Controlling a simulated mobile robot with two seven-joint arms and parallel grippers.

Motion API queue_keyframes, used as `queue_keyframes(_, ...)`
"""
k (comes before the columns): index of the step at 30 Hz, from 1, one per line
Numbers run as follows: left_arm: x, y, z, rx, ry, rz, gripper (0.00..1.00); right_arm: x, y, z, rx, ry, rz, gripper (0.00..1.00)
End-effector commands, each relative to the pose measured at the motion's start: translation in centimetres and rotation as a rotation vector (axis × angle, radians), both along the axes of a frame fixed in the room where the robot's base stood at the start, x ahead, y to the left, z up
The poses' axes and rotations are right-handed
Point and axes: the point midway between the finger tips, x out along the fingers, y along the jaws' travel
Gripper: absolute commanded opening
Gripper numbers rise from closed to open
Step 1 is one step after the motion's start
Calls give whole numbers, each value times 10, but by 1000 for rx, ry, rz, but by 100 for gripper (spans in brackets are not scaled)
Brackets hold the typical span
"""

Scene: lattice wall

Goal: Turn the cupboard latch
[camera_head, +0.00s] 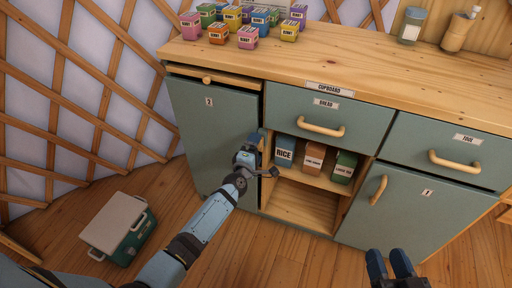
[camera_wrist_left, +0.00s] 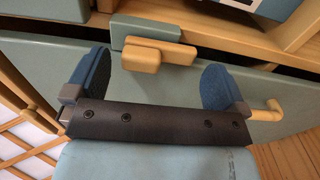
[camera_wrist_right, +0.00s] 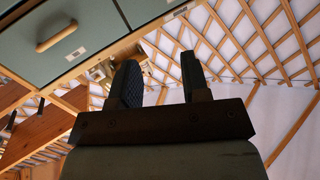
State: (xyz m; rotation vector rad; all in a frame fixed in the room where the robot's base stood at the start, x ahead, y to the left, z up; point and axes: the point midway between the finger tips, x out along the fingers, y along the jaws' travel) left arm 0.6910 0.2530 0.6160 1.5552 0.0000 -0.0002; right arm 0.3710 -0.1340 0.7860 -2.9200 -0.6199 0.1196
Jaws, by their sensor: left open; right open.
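The cupboard latch (camera_wrist_left: 158,52) is a small block of pale wood on the teal cupboard front in the left wrist view. It lies across the picture between the blue fingers of my left gripper (camera_wrist_left: 155,82), which are apart with a gap on either side of it. In the head view my left gripper (camera_head: 252,148) is at the right edge of the teal door marked 2 (camera_head: 212,125) and hides the latch. My right gripper (camera_head: 390,264) is open and empty in front of the door marked 1 (camera_head: 405,205); its fingers also show in the right wrist view (camera_wrist_right: 158,82).
An open shelf (camera_head: 295,203) beside door 2 holds a rice box (camera_head: 284,151) and two other boxes. Drawers with wooden handles sit above. Several small boxes, a jar (camera_head: 411,26) and a dispenser (camera_head: 458,32) stand on the worktop. A green case (camera_head: 122,235) is on the floor at left.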

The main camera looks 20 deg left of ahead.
Motion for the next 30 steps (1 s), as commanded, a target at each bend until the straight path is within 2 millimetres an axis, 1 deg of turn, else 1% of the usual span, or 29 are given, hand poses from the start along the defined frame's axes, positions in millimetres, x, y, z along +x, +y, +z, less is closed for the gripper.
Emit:
queue_keyframes(1,-10,0,1,0,3,0,100,0,-1,1,-9,10,-2,43)
queue_keyframes(2,-15,0,1,0,3,0,100,1,-2,0,-16,17,-4,43)
queue_keyframes(5,-38,0,1,0,5,-1,100,0,-8,-8,-47,57,-13,43)
queue_keyframes(9,-71,0,1,0,4,-1,100,-6,-15,-29,-92,134,-21,43)
queue_keyframes(11,-84,0,1,1,4,-1,100,-8,-18,-38,-110,165,-26,43)
queue_keyframes(12,-92,0,1,0,4,-1,100,-9,-20,-41,-119,177,-29,43)
queue_keyframes(15,-109,0,1,0,3,0,100,-12,-22,-49,-136,210,-33,43)
queue_keyframes(18,-120,0,0,0,2,0,100,-15,-23,-55,-143,231,-34,43)
queue_keyframes(21,-127,0,0,-1,2,0,100,-15,-24,-57,-148,242,-35,43)
queue_keyframes(30,-129,0,0,-1,2,0,100,-14,-24,-55,-146,239,-39,43)
